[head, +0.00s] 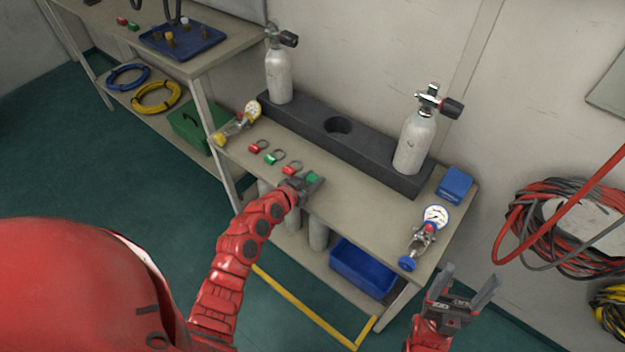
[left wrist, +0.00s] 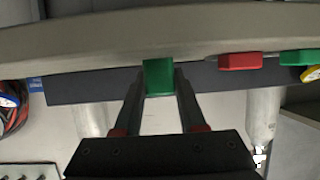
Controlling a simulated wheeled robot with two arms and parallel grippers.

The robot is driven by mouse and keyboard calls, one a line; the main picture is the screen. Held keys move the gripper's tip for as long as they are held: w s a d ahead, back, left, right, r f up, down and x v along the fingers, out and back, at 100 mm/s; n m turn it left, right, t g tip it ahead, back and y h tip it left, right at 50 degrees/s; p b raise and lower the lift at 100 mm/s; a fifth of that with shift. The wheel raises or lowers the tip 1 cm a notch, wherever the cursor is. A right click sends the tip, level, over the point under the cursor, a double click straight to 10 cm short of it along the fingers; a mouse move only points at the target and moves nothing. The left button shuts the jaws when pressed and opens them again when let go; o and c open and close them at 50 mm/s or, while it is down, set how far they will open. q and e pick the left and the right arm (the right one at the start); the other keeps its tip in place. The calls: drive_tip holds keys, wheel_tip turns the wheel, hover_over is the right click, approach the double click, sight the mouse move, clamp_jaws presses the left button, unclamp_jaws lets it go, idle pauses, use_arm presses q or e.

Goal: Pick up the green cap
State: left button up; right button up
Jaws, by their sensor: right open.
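The green cap (head: 313,177) is at the front edge of the bench, at the near end of a row of caps. My left gripper (head: 311,181) is at the cap. In the left wrist view the green cap (left wrist: 158,78) sits between the fingertips of my left gripper (left wrist: 160,80), with a finger close against each side and no clear gap. I cannot tell whether the cap still rests on the bench. My right gripper (head: 468,290) is open and empty, right of the bench's front corner.
A red cap (head: 292,168), another green cap (head: 273,157) and another red cap (head: 257,147) lie along the edge. Two cylinders (head: 279,75) (head: 415,145) stand in a dark rack (head: 335,150) behind. A gauge regulator (head: 424,232) and a blue box (head: 455,184) are at right.

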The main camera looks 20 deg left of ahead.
sight(312, 179)
use_arm(q)
clamp_jaws()
drive_tip(key=shift+r, duration=0.15)
drive_tip(key=shift+r, duration=0.65)
drive_tip(key=shift+s+r, duration=0.2)
drive_tip(key=shift+r, duration=0.3)
drive_tip(key=shift+s+r, duration=0.2)
drive_tip(key=shift+r, duration=0.3)
drive_tip(key=s+r, duration=0.1)
drive_tip(key=s, duration=1.4)
drive_tip(key=shift+s+d+r, duration=0.15)
drive_tip(key=shift+d+r, duration=0.05)
drive_tip(key=shift+d, duration=0.25)
